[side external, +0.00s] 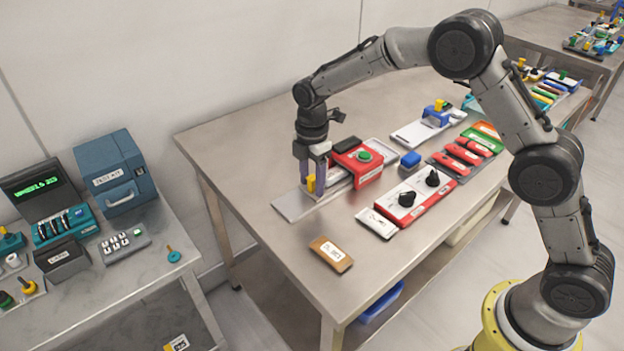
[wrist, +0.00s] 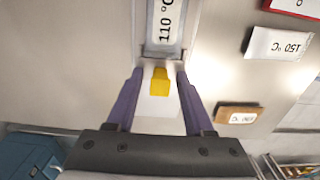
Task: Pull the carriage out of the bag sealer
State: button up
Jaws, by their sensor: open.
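The bag sealer appears to be the red block with a green button (side external: 364,156) on the steel table in the side view. A pale base plate (side external: 292,207) extends from it toward the left. The carriage's yellow grip (side external: 311,184) stands over that plate, and the yellow grip also shows in the wrist view (wrist: 159,82). My gripper (side external: 312,178) points down over it, with its purple fingers open on either side of the grip. In the wrist view, gaps show between the grip and both fingers. A plate marked 110 °C (wrist: 164,28) lies just beyond it.
A brown labelled block (side external: 330,254) lies near the table's front edge. Red tools (side external: 463,155) lie farther right. The table's left part is clear.

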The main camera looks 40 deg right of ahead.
grip_shut()
jog(key=shift+r, duration=0.1)
dwell(1.2)
